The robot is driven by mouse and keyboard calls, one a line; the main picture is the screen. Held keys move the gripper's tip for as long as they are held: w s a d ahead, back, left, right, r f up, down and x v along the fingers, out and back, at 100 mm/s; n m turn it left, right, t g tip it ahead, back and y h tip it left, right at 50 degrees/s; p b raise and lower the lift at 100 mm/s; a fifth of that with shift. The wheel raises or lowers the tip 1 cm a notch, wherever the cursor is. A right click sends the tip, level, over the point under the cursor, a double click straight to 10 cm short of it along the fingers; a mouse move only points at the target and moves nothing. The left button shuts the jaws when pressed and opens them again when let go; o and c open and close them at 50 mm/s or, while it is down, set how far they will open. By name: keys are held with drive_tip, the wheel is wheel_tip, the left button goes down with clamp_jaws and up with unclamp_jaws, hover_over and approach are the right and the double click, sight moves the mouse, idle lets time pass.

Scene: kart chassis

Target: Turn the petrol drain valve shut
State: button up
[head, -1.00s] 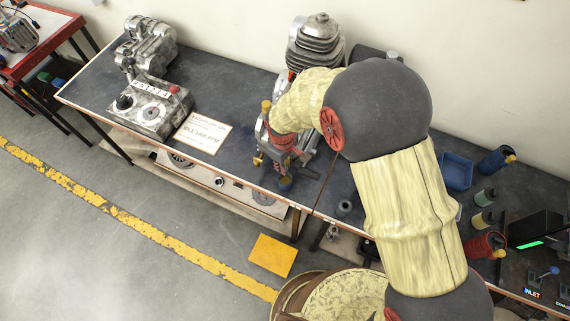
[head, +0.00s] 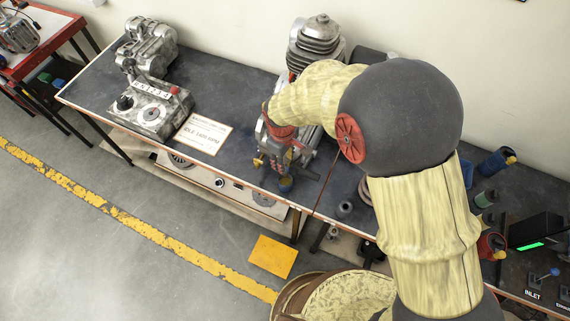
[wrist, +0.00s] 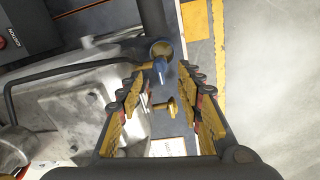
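The engine (head: 314,45) stands on the dark bench, with small fittings at its front edge. A second brass fitting (wrist: 167,105) shows between the fingers in the wrist view, and in the head view (head: 257,161) left of my gripper. No label shows which is the petrol drain valve. My gripper (wrist: 164,76) is open, fingers either side, and I see no grip; in the head view (head: 279,168) it points down.
A sign reading idle 1400 rpm (head: 203,133) and a grey control unit (head: 153,106) are on the bench to the left. A blue tray, bottles and a black box (head: 538,234) are to the right.

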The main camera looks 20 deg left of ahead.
wheel_tip(320, 180, up, 8)
drive_tip(key=shift+s+f, duration=0.25)
drive_tip(key=shift+a, duration=0.1)
idle(0.4)
drive_tip(key=s+d+r+m+t+b, duration=0.1)
drive_tip(key=s+d+r+m, duration=0.3)
drive_tip(key=d, duration=0.8)
drive_tip(key=s+d+r+m+t+b, duration=0.2)
drive_tip(key=s+d+r+m+b, duration=0.2)
drive_tip(key=d, duration=0.7)
drive_tip(key=s+d+r+m+t+b, duration=0.2)
drive_tip(key=s+d+r+m, duration=0.2)
drive_tip(key=d+r+m, duration=0.3)
drive_tip(key=shift+s+d+r, duration=0.3)
drive_tip(key=shift+d+r, duration=0.3)
drive_tip(key=shift+d, duration=2.25)
